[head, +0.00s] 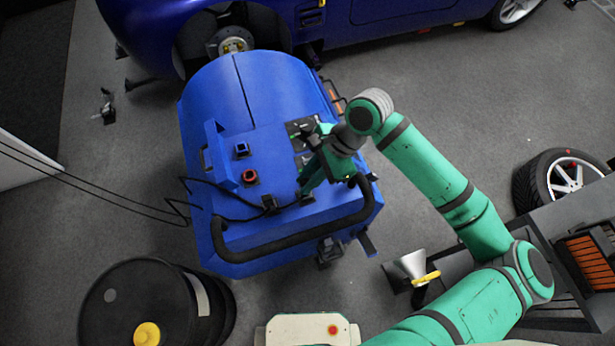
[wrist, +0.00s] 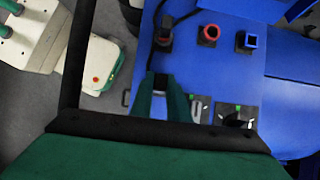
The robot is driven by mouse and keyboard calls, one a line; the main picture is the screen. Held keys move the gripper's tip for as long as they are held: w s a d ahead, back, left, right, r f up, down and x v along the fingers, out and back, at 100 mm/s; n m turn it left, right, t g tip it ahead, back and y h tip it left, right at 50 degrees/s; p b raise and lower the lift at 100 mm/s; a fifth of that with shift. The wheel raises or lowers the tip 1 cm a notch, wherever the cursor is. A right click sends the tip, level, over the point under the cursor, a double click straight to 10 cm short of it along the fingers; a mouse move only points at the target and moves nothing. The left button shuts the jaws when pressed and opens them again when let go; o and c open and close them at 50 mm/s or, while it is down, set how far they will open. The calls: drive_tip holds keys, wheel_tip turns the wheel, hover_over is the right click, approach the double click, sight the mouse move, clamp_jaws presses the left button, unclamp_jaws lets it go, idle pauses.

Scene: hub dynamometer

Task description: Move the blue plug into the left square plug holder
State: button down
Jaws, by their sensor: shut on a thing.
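My gripper (head: 306,192) is shut on a small dark plug over the blue machine's top, near its black handle. In the wrist view the plug's dark end (wrist: 161,82) shows between my fingertips. I take it as the blue plug, but no blue shows on it. I cannot tell whether it touches the machine. A blue-rimmed square holder (head: 240,150) stands on the top, apart from my gripper. It also shows at the upper right in the wrist view (wrist: 247,41) and looks empty.
A red round holder (head: 249,177) and a dark fitting (head: 269,203) with a cable stand between the square holder and my gripper. A thick black handle (head: 300,235) borders the near edge. A switch panel (wrist: 235,117) lies beside my fingers. Black cables (head: 100,185) run off left.

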drive_tip(key=shift+f, duration=0.9)
drive_tip(key=c, duration=1.6)
unclamp_jaws()
drive_tip(key=v, duration=1.1)
drive_tip(key=shift+f, duration=0.1)
